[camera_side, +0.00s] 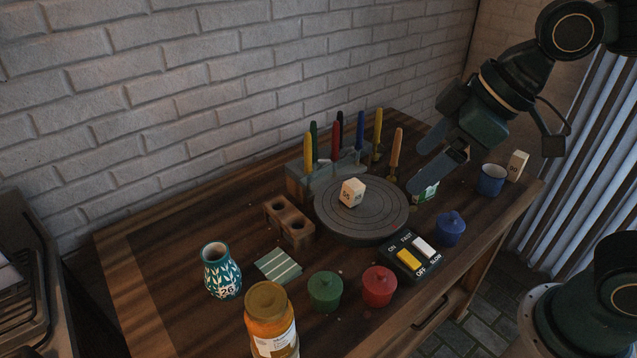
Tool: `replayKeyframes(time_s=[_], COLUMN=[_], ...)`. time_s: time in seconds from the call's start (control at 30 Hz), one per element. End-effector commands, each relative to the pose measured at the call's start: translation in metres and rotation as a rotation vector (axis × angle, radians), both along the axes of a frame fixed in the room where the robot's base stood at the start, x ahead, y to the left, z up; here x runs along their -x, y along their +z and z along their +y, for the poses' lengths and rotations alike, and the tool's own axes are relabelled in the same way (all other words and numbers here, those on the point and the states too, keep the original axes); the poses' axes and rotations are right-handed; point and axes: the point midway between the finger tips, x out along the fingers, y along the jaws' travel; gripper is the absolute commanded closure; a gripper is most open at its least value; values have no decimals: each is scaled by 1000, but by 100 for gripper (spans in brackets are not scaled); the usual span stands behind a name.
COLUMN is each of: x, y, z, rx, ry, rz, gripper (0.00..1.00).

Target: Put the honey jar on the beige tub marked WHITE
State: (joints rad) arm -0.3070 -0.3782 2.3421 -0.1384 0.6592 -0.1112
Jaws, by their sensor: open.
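The honey jar (271,325) stands upright at the front edge of the picture. It has an amber body, a brownish-yellow lid and a white label, and its bottom is cut off by the frame. I cannot make out a beige tub marked WHITE. My gripper (416,170) is open and empty, above the right side of the turntable, far from the jar. A small white and green item (426,192) is partly hidden beneath it.
A grey turntable (372,225) carries a beige numbered cube (353,192). A brown two-hole block (290,222), switch box (409,256), striped tile (278,266), teal vase (221,270), blue mug (491,180) and beige block (517,166) stand around.

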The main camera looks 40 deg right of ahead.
Motion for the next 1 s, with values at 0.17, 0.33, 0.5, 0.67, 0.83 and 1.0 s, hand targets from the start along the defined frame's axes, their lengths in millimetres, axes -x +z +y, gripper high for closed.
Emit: replayKeyframes(time_s=[0.17, 0.33, 0.5, 0.67, 0.83, 1.0], x=[30, 61, 81, 88, 88, 88], y=[5, 4, 0, -1, -1, -1], z=[-56, -93, -112, -117, -117, -116], rx=[9, 10, 7, 6, 6, 6], ry=[-213, -391, -499, -534, -534, -533], rz=[6, 19, 28, 33, 34, 33], gripper=[24, 24, 24, 24, 24, 24])
